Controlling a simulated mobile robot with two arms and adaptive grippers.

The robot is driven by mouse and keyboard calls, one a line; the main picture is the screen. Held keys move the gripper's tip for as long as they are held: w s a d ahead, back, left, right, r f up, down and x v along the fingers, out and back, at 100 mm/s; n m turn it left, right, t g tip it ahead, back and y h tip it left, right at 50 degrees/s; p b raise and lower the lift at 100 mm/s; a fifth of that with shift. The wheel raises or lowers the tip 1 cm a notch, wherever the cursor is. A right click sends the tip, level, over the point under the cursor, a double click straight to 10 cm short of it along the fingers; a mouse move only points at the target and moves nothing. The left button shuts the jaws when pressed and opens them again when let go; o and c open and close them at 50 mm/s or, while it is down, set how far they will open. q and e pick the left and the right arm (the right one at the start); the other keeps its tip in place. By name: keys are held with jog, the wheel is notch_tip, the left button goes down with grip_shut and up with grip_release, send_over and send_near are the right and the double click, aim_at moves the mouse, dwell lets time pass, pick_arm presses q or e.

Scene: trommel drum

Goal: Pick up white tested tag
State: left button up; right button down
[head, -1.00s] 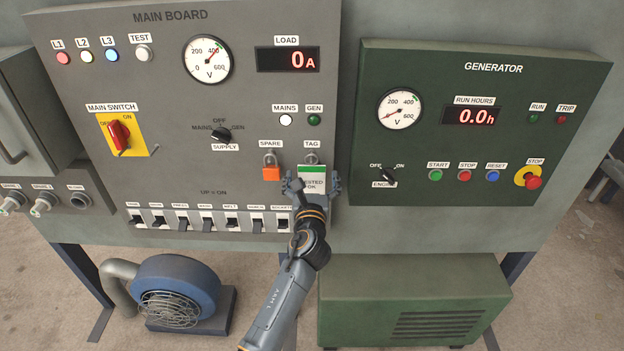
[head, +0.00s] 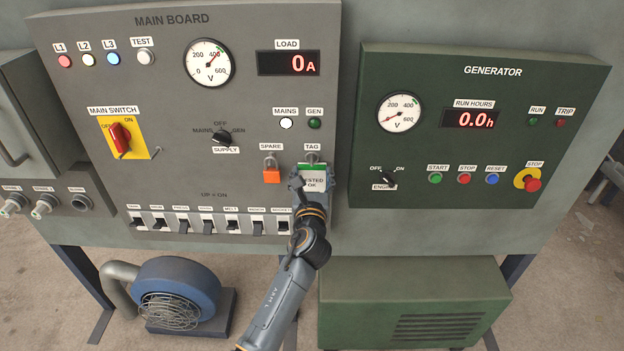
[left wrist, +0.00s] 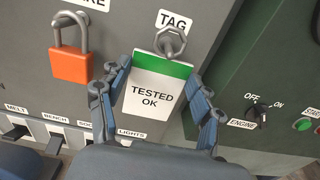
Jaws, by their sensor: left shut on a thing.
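The white tested tag (head: 314,184) has a green band on top and reads TESTED OK. It is at the hook under the TAG label on the main board. In the left wrist view the tag (left wrist: 152,94) stands between the two blue-padded fingers, its top edge at the metal hook (left wrist: 171,42). My left gripper (head: 313,185) is shut on the tag, with one finger at each side edge. I cannot tell whether the tag is clear of the hook. My right gripper is not in view.
An orange padlock (head: 271,174) hangs under SPARE, close left of the tag. A row of breaker switches (head: 207,225) lies below. The green generator panel (head: 480,215) stands to the right. A blue blower (head: 178,290) and a green box (head: 415,300) are on the floor.

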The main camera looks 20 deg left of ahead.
pick_arm(q)
jog(key=b+v, duration=0.2)
jog(key=v, duration=1.6)
jog(key=shift+r, duration=0.15)
jog(key=shift+r+p, duration=0.4)
jog(key=shift+p, duration=0.15)
jog(key=shift+s, duration=0.2)
jog(key=shift+v, duration=1.95)
jog(key=shift+s+d, duration=0.1)
jog(key=shift+s, duration=0.05)
jog(key=shift+v, duration=3)
